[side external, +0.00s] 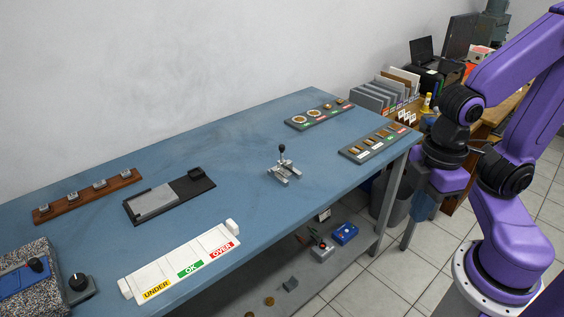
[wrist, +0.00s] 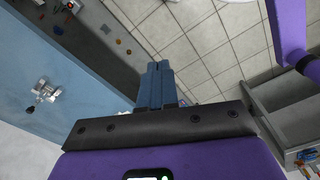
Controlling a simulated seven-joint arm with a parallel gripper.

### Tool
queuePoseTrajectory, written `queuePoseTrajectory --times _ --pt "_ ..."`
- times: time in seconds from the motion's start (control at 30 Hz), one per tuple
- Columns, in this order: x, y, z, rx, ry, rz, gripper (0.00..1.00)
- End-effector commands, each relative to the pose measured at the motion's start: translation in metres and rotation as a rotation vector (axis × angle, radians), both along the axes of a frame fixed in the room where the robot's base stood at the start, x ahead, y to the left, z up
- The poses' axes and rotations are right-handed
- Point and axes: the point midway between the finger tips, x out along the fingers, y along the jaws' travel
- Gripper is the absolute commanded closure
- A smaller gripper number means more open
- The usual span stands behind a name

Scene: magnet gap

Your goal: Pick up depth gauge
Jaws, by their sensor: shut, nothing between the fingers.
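A small silver metal device with a black ball knob (side external: 283,165) stands upright on the blue table; it looks like the depth gauge, though I cannot be sure. It also shows at the left of the wrist view (wrist: 42,92). My gripper (side external: 422,211) hangs beyond the table's right end, well apart from the device, with its fingers pointing down. In the wrist view its blue fingers (wrist: 158,70) are together with nothing between them, over the floor and table edge.
A white UNDER/OK/OVER tray (side external: 185,262) lies at the table's front edge. A dark plate with a grey block (side external: 155,202), a wooden rack (side external: 88,195) and two labelled trays (side external: 318,115) (side external: 378,144) also lie there. The blue surface around the device is clear. A lower shelf (side external: 270,285) holds small items.

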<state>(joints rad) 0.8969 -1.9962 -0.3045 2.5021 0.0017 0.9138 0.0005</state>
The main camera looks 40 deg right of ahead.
Motion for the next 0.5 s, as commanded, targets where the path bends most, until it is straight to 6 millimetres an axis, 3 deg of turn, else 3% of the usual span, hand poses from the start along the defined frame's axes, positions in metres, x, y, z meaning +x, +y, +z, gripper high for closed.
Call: queuePoseTrajectory --times 0.07,0.1,0.23,0.5 --pt "0.0000 0.0000 0.0000 0.000 0.000 0.000 1.00" --pt "0.0000 0.0000 0.0000 0.000 0.000 0.000 0.94" --pt "0.0000 0.0000 0.0000 0.000 0.000 0.000 0.51" --pt "0.0003 0.0000 -0.0001 -0.001 0.000 0.001 0.50"
